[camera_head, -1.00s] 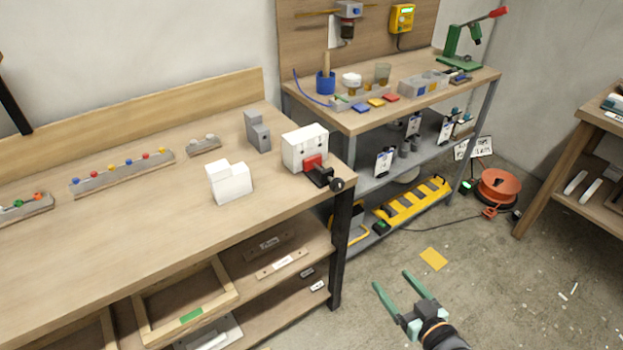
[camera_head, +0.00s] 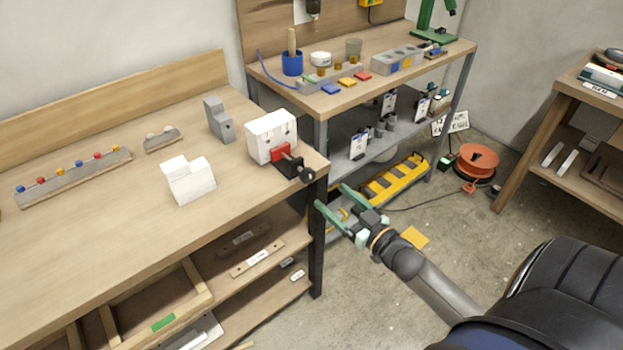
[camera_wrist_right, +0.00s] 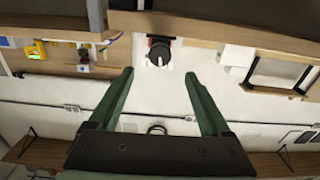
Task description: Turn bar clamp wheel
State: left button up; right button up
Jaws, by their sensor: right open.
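The bar clamp (camera_head: 286,158), red and black, sits at the right front corner of the wooden workbench (camera_head: 110,237), against a white block (camera_head: 270,134). Its dark round wheel (camera_head: 308,174) sticks out past the bench edge. My right gripper (camera_head: 331,195) is open and empty, just right of and below the wheel in the head view, apart from it. In the right wrist view, the dark clamp wheel (camera_wrist_right: 158,50) shows beyond the gap between the green fingers (camera_wrist_right: 158,73). My left gripper is not in view.
A white stepped block (camera_head: 188,182), a grey block (camera_head: 218,120) and a rail with colored balls (camera_head: 75,176) stand on the bench. A second bench (camera_head: 350,95) with tools and a lower shelf stands behind. The floor (camera_head: 450,230) at the right is partly open.

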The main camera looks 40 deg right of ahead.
aim_at(311, 178)
jog(key=w, duration=0.8)
jog(key=shift+w+a, duration=0.25)
jog(key=shift+a, duration=0.05)
grip_shut()
dwell(0.3)
